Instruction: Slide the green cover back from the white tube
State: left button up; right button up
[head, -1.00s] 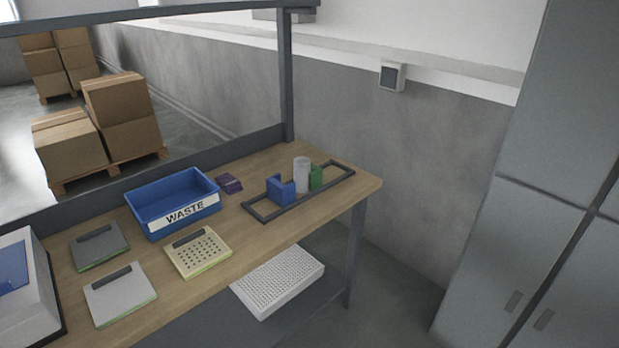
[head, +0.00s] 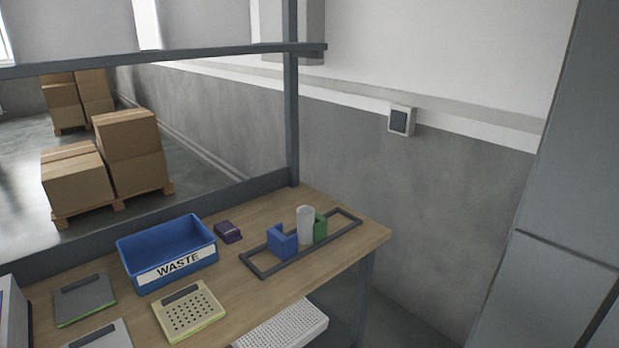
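A white tube (head: 305,225) stands upright on the right part of the workbench, inside a dark rail frame (head: 256,268). The green cover (head: 320,227) is at the tube's right side, close against it and partly hidden behind it. A blue cover (head: 283,243) stands at the tube's left, also on the rail frame. From this angle I cannot tell whether either cover touches the tube. Neither of my grippers is in the head view.
A blue waste bin (head: 168,268) and a small purple box (head: 228,232) stand left of the frame. A yellow perforated plate (head: 189,312) and a grey plate (head: 84,299) lie nearer. A white perforated tray (head: 283,327) sits below the bench. Bare wood surrounds the frame.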

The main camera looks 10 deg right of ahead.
aim_at(320, 226)
jog(key=i+l+u, duration=0.35)
jog(key=i+l, duration=0.65)
jog(key=l, duration=0.1)
